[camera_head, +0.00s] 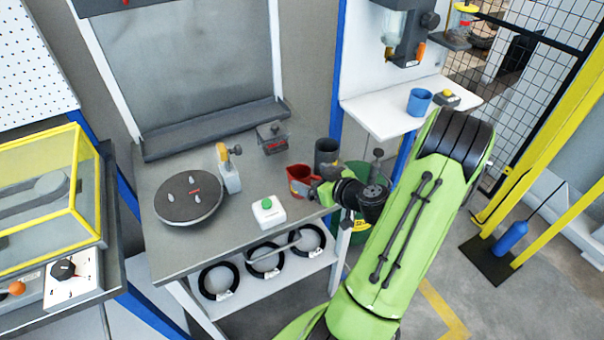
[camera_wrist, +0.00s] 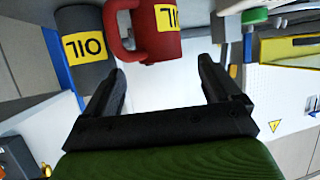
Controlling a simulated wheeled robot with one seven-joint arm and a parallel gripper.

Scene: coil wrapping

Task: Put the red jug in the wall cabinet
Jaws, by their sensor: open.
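The red jug (camera_head: 299,176) stands upright on the grey workbench near its right end. In the wrist view the red jug (camera_wrist: 160,45) shows upside down, with a yellow OIL label and its handle toward the left. My gripper (camera_head: 317,190) is just to the right of the jug in the head view. In the wrist view my gripper (camera_wrist: 162,75) is open and empty, and the jug lies just past the fingertips, roughly between them. I cannot tell whether they touch. No wall cabinet is clearly recognisable; a grey panel in a white frame (camera_head: 185,60) stands behind the bench.
A dark grey OIL container (camera_head: 327,153) stands close beside the jug. A white box with a green button (camera_head: 268,211), a spray bottle (camera_head: 229,170) and a round turntable (camera_head: 188,199) are on the workbench (camera_head: 190,250). A blue cup (camera_head: 419,101) stands on the white shelf at right.

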